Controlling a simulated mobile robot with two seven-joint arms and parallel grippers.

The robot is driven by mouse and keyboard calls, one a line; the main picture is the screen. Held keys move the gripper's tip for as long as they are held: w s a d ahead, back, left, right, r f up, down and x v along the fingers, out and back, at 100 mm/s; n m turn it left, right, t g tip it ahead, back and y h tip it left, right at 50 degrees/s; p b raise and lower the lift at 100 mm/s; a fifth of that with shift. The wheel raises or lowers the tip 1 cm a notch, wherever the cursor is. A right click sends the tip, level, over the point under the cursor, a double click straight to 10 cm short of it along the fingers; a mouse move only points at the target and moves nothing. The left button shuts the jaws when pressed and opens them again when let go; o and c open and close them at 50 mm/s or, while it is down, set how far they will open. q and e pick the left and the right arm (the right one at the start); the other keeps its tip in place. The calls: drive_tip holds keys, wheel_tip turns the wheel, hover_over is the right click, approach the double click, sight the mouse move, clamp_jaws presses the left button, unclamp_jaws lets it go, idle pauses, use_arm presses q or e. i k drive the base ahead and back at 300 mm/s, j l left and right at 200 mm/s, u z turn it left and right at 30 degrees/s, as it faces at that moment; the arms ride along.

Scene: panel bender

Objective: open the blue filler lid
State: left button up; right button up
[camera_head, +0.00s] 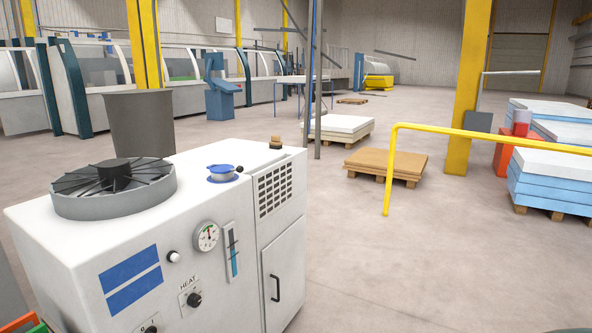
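The blue filler lid (222,171) sits on top of the white cabinet machine (200,214), to the right of the round fan. Neither of my grippers shows in the head view.
The black-bladed fan (115,186) rises from the cabinet's top left. A gauge (206,236), knobs and a door handle (275,288) are on its front. A yellow rail (480,139) and pallets stand at the right. The floor right of the cabinet is clear.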

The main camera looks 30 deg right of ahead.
sight(223, 168)
drive_tip(key=z, duration=0.75)
drive_tip(key=i+l, duration=0.1)
drive_tip(key=i, duration=0.05)
